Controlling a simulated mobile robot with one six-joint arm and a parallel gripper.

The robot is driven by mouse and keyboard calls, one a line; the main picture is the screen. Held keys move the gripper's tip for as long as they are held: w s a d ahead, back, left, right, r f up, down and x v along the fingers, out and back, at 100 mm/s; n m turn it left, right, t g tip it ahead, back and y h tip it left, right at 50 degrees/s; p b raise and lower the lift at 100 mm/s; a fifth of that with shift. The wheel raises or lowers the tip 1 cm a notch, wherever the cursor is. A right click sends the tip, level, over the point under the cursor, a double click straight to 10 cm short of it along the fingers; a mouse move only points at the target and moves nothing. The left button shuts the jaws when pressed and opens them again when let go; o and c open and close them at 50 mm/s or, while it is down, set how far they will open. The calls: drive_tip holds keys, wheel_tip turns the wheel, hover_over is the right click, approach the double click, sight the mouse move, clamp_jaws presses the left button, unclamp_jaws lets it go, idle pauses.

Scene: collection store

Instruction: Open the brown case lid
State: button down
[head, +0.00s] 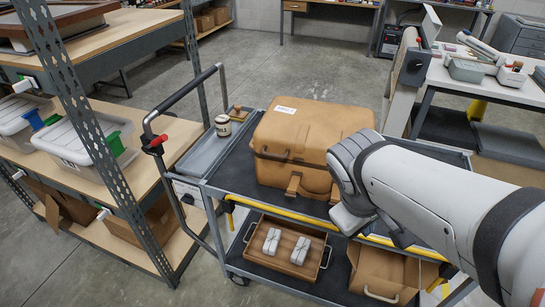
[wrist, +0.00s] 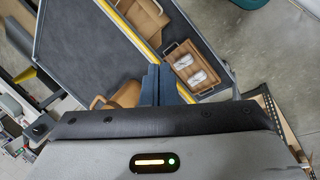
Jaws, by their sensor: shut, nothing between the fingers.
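The brown case (head: 305,145) stands on the dark top shelf of a cart, with a white label on its lid (head: 325,112). The lid is down, and a dark seam and front straps show below it. My arm covers the case's right front corner. My gripper (wrist: 165,85) has its dark fingers together and empty in the wrist view. It is in front of the case, over the cart's front edge. Part of the brown case (wrist: 120,96) also shows left of the fingers in the wrist view. I cannot tell whether the fingers touch it.
The cart's lower shelf holds a wooden tray (head: 316,238) with white objects and another tan case (head: 382,272). A jar (head: 223,126) stands left of the brown case. Shelving with lidded bins (head: 85,140) is at left. A white table (head: 490,82) is at right. Floor behind is clear.

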drive_tip(key=w+a+f+n+t+h+b, duration=0.2)
drive_tip(key=w+f+n+t+h+b, duration=0.6)
drive_tip(key=f+n+b, duration=0.5)
drive_tip(key=w+a+f+n+t+y+b, duration=0.1)
drive_tip(key=w+a+n+t+y+b, duration=0.2)
drive_tip(key=a+n+t+b, duration=0.5)
drive_tip(key=w+a+f+n+t+y+b, duration=0.1)
drive_tip(key=w+a+n+y+b, duration=0.4)
drive_tip(key=a, duration=0.6)
drive_tip(key=w+d+r, duration=0.1)
drive_tip(key=w+r, duration=0.1)
drive_tip(key=w, duration=0.2)
drive_tip(key=w+d+r+n+h, duration=0.1)
drive_tip(key=w+d+r, duration=0.1)
drive_tip(key=w, duration=0.3)
drive_tip(key=shift+w+r+h+b, duration=0.3)
drive_tip(key=shift+r, duration=0.35)
